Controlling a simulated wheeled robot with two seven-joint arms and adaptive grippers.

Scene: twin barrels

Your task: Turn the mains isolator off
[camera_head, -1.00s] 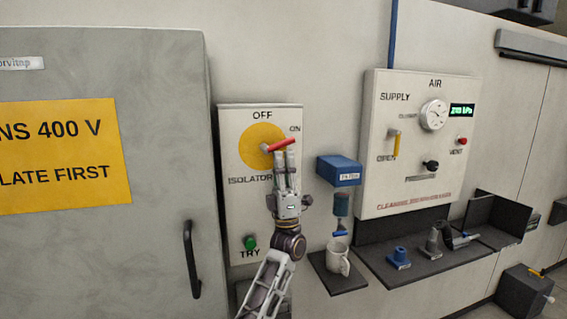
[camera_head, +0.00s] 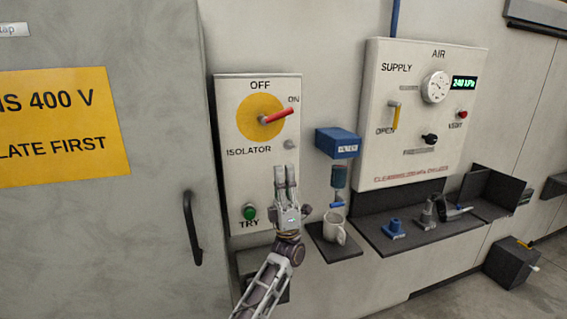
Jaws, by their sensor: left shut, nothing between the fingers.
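The isolator panel (camera_head: 230,170) is a pale plate marked OFF at the top, ON at the right and ISOLATOR below. Its red handle (camera_head: 277,116) sits on a yellow disc (camera_head: 246,107) and points right and slightly up, just below the ON mark. A green TRY button (camera_head: 249,211) is low on the panel. My left gripper (camera_head: 286,172) is in front of the panel's lower right, below the handle and apart from it. Its fingers point up, shut, with nothing between them. My right gripper is not in view.
A grey cabinet (camera_head: 160,230) with a black door handle (camera_head: 192,228) stands at the left. Right of the isolator are a blue filter unit (camera_head: 338,142), a white mug (camera_head: 335,228) on a small shelf, the AIR panel (camera_head: 375,150) and a dark shelf (camera_head: 400,240) with fittings.

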